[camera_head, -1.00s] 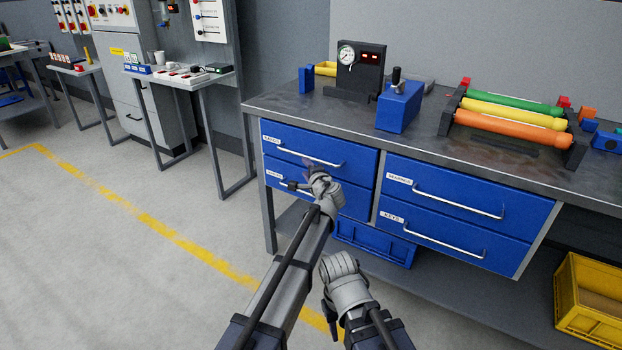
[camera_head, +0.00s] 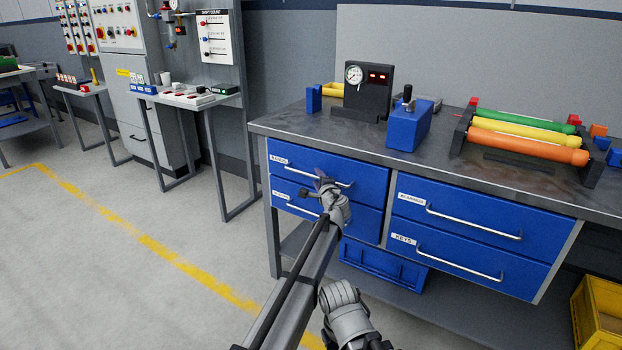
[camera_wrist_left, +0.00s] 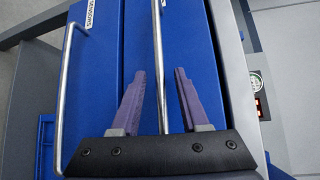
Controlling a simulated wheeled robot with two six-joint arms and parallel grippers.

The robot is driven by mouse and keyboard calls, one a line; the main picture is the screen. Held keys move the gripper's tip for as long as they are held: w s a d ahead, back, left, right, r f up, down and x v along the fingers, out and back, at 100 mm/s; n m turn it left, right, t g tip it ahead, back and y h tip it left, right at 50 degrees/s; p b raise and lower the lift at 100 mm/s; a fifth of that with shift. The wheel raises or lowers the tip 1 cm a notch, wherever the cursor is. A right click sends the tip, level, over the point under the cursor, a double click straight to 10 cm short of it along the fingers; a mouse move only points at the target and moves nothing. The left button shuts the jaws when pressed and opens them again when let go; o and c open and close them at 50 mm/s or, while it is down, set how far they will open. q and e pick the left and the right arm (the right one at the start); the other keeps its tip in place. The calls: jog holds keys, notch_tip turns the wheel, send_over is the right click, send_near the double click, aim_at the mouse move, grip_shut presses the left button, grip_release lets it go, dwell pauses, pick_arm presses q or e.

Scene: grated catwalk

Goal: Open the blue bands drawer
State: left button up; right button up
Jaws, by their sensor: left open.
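Two drawers in the left column of the blue bench unit stand shut. The upper left drawer (camera_head: 358,170) has a bar handle (camera_wrist_left: 157,60) and a small white label, too small to read surely. The lower left drawer (camera_head: 365,218) is labelled SENSORS in the left wrist view, where its handle (camera_wrist_left: 65,100) shows at left. My left gripper (camera_head: 320,186) is at the upper left drawer. In the left wrist view its open fingers (camera_wrist_left: 160,100) stand on either side of the upper handle, with gaps. My right gripper (camera_head: 335,320) hangs low before the unit; its fingers are hidden.
Two more shut drawers, the upper right (camera_head: 480,215) and the lower right KEYS drawer (camera_head: 470,262), are beside. The benchtop (camera_head: 330,125) carries a gauge box (camera_head: 366,88), a blue block (camera_head: 408,125) and coloured rollers (camera_head: 530,140). A yellow crate (camera_head: 600,320) is at lower right. The floor at left is clear.

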pick_arm(q)
jog(key=shift+w+a+f, duration=0.15)
jog(key=shift+w, duration=0.5)
jog(key=shift+c, duration=0.4)
grip_shut()
dwell(0.5)
